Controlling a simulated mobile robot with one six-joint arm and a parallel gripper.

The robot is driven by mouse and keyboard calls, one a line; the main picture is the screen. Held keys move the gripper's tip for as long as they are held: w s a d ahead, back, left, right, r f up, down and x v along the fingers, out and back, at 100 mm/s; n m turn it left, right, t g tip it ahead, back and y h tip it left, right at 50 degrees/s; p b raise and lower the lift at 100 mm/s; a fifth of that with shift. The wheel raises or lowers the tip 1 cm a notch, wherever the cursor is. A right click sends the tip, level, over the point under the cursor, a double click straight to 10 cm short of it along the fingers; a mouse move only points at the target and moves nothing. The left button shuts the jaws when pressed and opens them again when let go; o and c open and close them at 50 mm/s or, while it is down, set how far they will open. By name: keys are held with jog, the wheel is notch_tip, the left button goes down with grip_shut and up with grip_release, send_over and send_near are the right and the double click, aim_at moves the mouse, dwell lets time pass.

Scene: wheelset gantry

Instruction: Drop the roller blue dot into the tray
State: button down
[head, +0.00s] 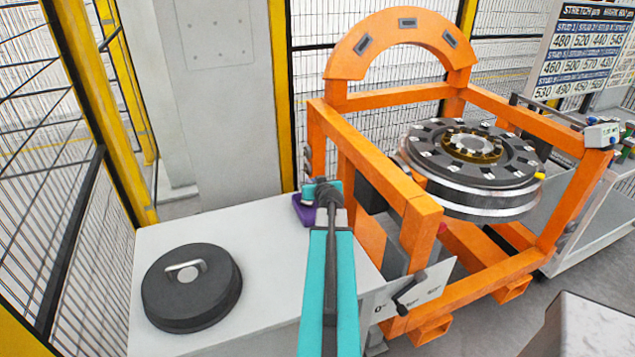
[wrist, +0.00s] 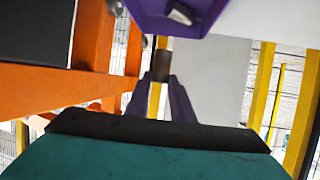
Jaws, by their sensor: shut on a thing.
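My gripper (wrist: 160,80) is shut on a small dark grey-brown roller (wrist: 161,58), which sticks out between its two purple fingertips. No blue dot shows on the roller's visible side. The purple tray (wrist: 208,20) is at the top of the wrist view, close to the roller's far end in the picture; I cannot tell the gap between them. The tray (head: 302,213) also shows in the head view, at the back right of the white bench top. My arm and wrist hide part of the tray, and the held roller cannot be made out there.
Metallic rollers (wrist: 181,13) show at the tray. A dark round lid with a handle (head: 192,288) lies on the white bench (head: 270,270). An orange gantry frame (head: 420,215) with a wheelset (head: 470,165) stands to the right. Yellow-posted mesh fencing (head: 100,100) is behind and left.

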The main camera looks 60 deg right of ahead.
jog(key=shift+s+d+f, duration=0.1)
jog(key=shift+s+d, duration=0.25)
jog(key=shift+s, duration=0.05)
jog(key=shift+f, duration=0.1)
jog(key=shift+f+b, duration=1.3)
jog(key=shift+f, duration=1.6)
jog(key=c, duration=1.5)
grip_release()
jog(key=shift+o, duration=0.2)
jog(key=shift+s, duration=0.1)
